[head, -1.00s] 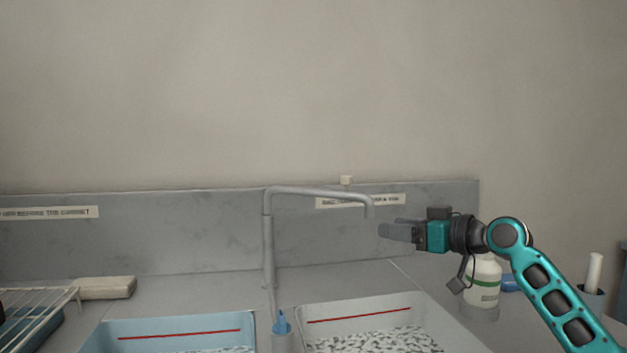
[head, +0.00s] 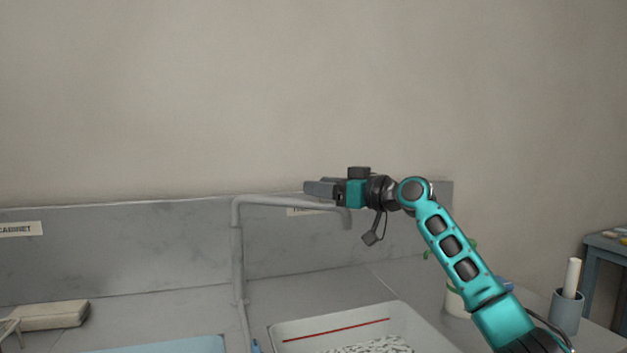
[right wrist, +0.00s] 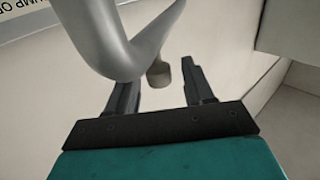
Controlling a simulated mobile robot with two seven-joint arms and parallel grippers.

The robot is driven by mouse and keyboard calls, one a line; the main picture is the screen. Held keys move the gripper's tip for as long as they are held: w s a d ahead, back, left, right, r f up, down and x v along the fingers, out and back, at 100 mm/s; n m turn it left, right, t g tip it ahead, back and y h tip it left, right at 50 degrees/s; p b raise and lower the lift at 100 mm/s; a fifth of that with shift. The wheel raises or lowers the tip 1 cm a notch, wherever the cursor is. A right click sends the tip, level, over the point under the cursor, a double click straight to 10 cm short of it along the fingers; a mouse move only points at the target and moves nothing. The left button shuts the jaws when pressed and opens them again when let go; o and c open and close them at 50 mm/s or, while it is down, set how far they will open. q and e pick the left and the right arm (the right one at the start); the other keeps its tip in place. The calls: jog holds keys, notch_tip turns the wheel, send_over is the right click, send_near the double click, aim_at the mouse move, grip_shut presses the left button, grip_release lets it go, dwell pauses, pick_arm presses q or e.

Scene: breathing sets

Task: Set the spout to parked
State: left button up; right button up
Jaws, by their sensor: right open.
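The spout (head: 282,202) is a grey bent pipe. It rises from the counter between the two basins, runs right and ends in a short downturn above the white basin (head: 411,312). My right gripper (head: 308,187) is open and appears just above the spout's horizontal run in the head view. In the right wrist view the spout (right wrist: 112,45) crosses large in front of the left finger of the gripper (right wrist: 155,84); contact cannot be told. My left gripper is out of view.
A grey backsplash (head: 140,250) with labels runs behind the spout. A blue basin (head: 165,345) lies left of the white one. A pale block (head: 48,315) lies at left. A white bottle (head: 456,302) and a grey cup (head: 566,312) stand at right.

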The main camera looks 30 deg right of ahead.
jog(key=shift+x, duration=1.4)
jog(key=shift+c, duration=0.2)
grip_shut()
